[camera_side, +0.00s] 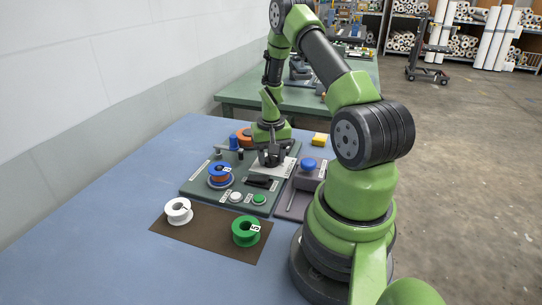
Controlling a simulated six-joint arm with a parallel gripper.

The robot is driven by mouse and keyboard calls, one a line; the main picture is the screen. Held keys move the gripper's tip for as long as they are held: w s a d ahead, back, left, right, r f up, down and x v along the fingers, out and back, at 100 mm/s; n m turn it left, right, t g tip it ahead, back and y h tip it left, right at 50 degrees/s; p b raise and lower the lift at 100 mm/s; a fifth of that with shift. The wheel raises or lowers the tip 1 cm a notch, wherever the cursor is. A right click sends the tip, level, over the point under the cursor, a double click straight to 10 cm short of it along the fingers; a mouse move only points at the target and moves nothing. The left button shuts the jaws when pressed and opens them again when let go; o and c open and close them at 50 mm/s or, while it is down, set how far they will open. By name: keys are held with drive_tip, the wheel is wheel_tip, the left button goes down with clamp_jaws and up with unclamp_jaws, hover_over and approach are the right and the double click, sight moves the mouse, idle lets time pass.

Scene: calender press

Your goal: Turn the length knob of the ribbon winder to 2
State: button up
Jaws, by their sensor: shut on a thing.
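The ribbon winder (196,186) is a dark green-grey base plate on the blue table, with a light panel (285,167) at its right back. My gripper (269,162) points down over this panel and is shut on the length knob, which the fingers hide almost wholly. The dial marks and the knob's setting cannot be read from here.
A brown mat (207,236) in front carries a white spool (178,210) and a green spool (246,232). An orange spool (244,138) is behind the winder.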

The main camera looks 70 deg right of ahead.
drive_tip(key=n, duration=1.1)
drive_tip(key=shift+n, duration=0.3)
idle(0.5)
drive_tip(key=o, duration=0.9)
wheel_tip(320, 180, up, 10)
drive_tip(key=shift+f, duration=0.2)
drive_tip(key=shift+r, duration=0.2)
